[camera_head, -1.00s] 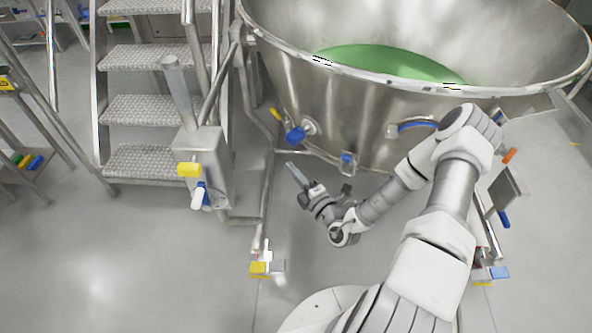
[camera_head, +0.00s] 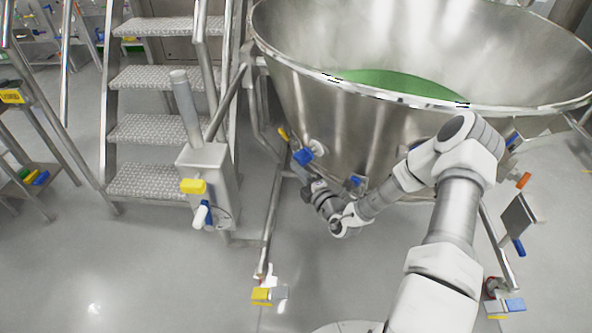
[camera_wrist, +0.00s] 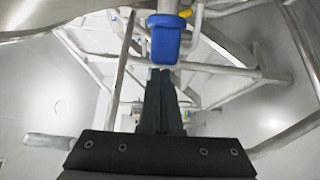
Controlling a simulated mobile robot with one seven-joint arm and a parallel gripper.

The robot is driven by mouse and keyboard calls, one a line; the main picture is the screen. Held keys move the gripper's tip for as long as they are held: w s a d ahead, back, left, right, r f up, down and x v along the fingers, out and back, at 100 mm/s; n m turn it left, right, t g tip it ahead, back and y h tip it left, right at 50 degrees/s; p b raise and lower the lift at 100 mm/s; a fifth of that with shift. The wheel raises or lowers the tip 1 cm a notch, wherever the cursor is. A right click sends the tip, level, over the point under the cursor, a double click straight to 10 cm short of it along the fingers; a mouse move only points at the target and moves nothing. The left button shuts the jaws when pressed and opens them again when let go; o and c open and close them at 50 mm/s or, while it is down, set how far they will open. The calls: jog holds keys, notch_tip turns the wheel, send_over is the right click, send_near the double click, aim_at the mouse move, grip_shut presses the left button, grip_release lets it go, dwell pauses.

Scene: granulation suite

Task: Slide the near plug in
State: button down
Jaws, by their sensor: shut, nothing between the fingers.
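A blue-ended fitting (camera_head: 303,156) sticks out of the lower wall of the big steel vessel, beside a yellow handle. A second, smaller blue fitting (camera_head: 356,181) is to its right, close to my arm. I cannot tell for sure which one is the near plug. My gripper (camera_head: 300,173) is just below the left fitting. In the wrist view the dark fingers (camera_wrist: 160,74) are shut together and empty. Their tips are just below the blue end (camera_wrist: 166,40) in the picture; whether they touch it is unclear.
The steel vessel (camera_head: 345,125) holds green material and fills the upper right. Metal steps (camera_head: 150,128) and a steel post box (camera_head: 207,180) with a yellow part stand to the left. Vessel frame legs run close by. The floor at lower left is clear.

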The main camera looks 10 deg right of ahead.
aim_at(306, 162)
jog(key=shift+w+d+r+p, duration=0.1)
jog(key=shift+w+d+p, duration=0.2)
jog(key=shift+d, duration=0.3)
jog(key=shift+w+d+r+p, duration=0.1)
jog(key=shift+w+d+p, duration=0.1)
jog(key=shift+w+d, duration=0.3)
jog(key=shift+w+d+f, duration=0.15)
jog(key=shift+w+d, duration=0.05)
jog(key=shift+d, duration=0.35)
jog(key=shift+s, duration=0.1)
